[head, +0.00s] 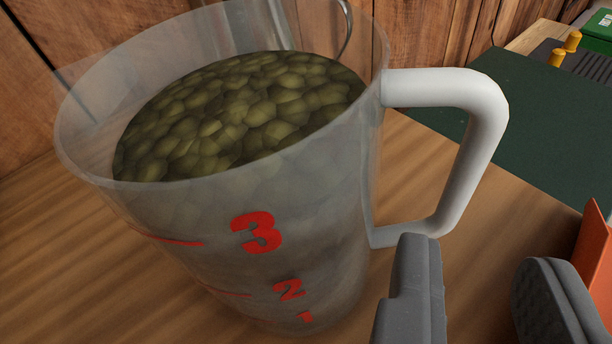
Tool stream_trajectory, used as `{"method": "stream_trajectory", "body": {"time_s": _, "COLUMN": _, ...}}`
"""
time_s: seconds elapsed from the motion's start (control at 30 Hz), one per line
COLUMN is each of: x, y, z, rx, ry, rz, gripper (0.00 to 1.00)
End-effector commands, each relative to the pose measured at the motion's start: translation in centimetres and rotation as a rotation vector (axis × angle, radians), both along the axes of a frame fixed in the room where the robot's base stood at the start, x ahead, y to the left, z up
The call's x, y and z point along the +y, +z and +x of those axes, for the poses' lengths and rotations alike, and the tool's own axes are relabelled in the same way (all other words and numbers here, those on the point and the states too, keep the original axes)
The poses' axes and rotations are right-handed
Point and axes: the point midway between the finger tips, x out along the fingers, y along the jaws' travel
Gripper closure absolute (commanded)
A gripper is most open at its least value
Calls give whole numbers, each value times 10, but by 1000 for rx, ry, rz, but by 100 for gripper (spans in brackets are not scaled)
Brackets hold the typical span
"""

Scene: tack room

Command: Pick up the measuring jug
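The measuring jug (325,215) is a large see-through jug with red numbers and a white handle (485,125) on its right side. It stands upright on a wooden surface and holds green-brown pellets or lumps (245,110). My gripper (480,300) is at the lower right, with its two grey fingers apart and nothing seen between them. The left finger's tip is close to the lower end of the handle in the picture; I cannot tell whether it touches.
The wooden surface (60,260) is bare left of the jug. A plank wall (110,25) stands behind. A dark green surface (540,140) lies at right. An orange item (594,255) is beside the right finger. Yellow pegs (565,48) and a green box (598,30) are at upper right.

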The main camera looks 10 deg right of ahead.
Motion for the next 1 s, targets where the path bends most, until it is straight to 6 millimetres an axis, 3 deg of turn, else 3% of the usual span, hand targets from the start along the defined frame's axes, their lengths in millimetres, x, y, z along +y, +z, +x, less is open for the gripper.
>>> {"method": "stream_trajectory", "body": {"time_s": 0.4, "x": -27, "y": -21, "z": 34, "rx": 2, "ry": -3, "rz": 0, "gripper": 78}}
{"method": "stream_trajectory", "body": {"time_s": 0.67, "x": -28, "y": -20, "z": 37, "rx": 1, "ry": 1, "rz": 0, "gripper": 78}}
{"method": "stream_trajectory", "body": {"time_s": 0.73, "x": -28, "y": -20, "z": 37, "rx": 1, "ry": 0, "rz": 0, "gripper": 98}}
{"method": "stream_trajectory", "body": {"time_s": 1.0, "x": -29, "y": -20, "z": 36, "rx": 1, "ry": 0, "rz": 0, "gripper": 100}}
